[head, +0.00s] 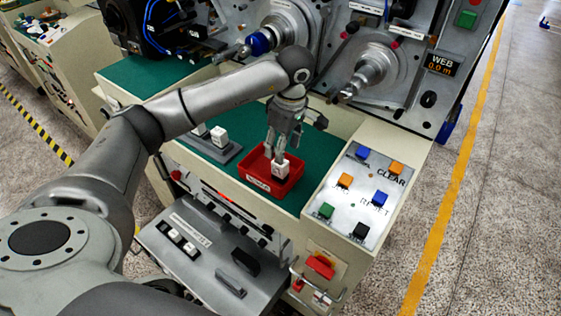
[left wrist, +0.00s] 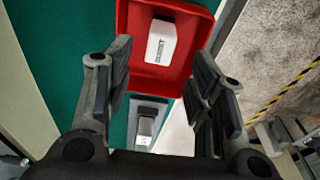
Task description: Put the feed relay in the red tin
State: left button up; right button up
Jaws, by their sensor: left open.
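The red tin (head: 262,185) stands on the green bench top, and it also shows in the left wrist view (left wrist: 203,22). A white relay block (head: 281,169) is inside the tin near its right side; the left wrist view shows it (left wrist: 160,42) with dark lettering I cannot read surely. My left gripper (head: 276,150) is directly above the tin, fingers pointing down. In the left wrist view its fingers (left wrist: 160,88) are spread, with the relay beyond their tips and nothing held. My right gripper is not in view.
A grey holder (head: 225,153) with white blocks (head: 219,135) lies left of the tin. A button panel (head: 352,195) is to the right. A grey shelf (head: 203,262) with small parts is in front. Spindles (head: 372,70) stand behind.

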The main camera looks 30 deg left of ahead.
aim_at(285, 163)
pick_arm(q)
jog(key=shift+d+r+b, duration=0.2)
jog(key=shift+r+b, duration=0.15)
jog(key=shift+r, duration=1.05)
jog(key=shift+d+r+b, duration=0.15)
jog(key=shift+r+b, duration=0.15)
jog(key=shift+r, duration=1.05)
